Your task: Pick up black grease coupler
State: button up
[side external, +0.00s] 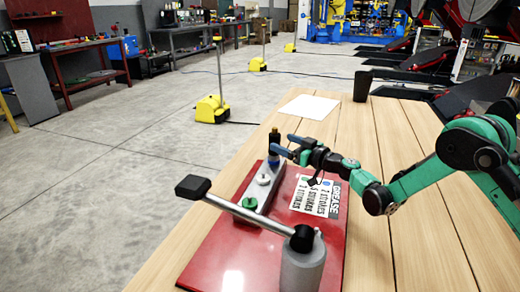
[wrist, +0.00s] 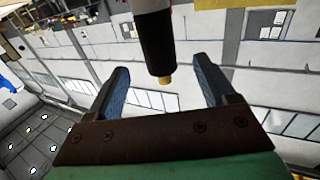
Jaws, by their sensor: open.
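The black grease coupler (side external: 274,141) stands upright at the far end of a grey bar (side external: 260,187) on the red plate, above a blue ring. In the wrist view the black coupler (wrist: 157,45), with a brass tip, hangs down from the top edge between the two fingers. My gripper (side external: 282,143) is open, with its blue fingers at the coupler's height. In the wrist view my gripper (wrist: 161,66) shows a clear gap on each side of the coupler. The fingers do not appear to touch it.
The red plate (side external: 222,258) also carries a grey cylinder (side external: 302,268) with a black-handled lever (side external: 235,208), green and white fittings on the bar, and a GREASE label card (side external: 315,196). A white sheet (side external: 308,107) and black cup (side external: 362,86) are farther back. The table's right side is mostly clear.

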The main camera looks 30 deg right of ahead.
aim_at(275, 139)
jog(key=shift+x, duration=2.05)
